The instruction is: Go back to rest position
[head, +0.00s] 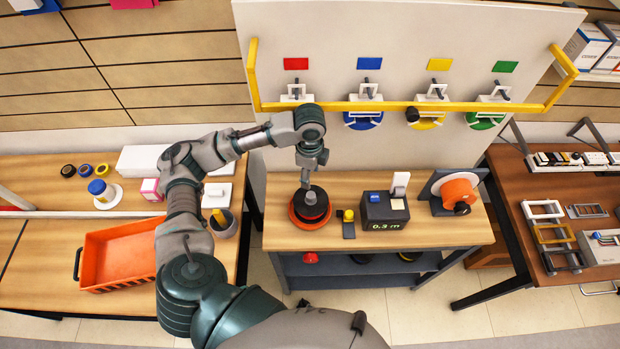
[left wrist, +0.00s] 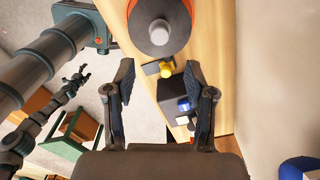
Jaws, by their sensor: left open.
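My left gripper (head: 309,184) points down above a black and orange reel (head: 299,222) on the middle bench. In the left wrist view its two fingers (left wrist: 160,72) are spread with nothing between them, so it is open and empty. The reel (left wrist: 143,40) shows beyond the fingertips there, with a grey post at its centre. Part of the reel is hidden behind the gripper in the head view. A small dark gripper (left wrist: 78,80), apparently my right one, shows at the left of the wrist view, too small to read its jaws.
The middle bench (head: 270,180) also holds a black meter box (head: 385,209) reading 0.3 m, a small yellow-topped piece (head: 348,222) and an orange spool (head: 459,192). An orange tray (head: 120,252) stands on the left bench.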

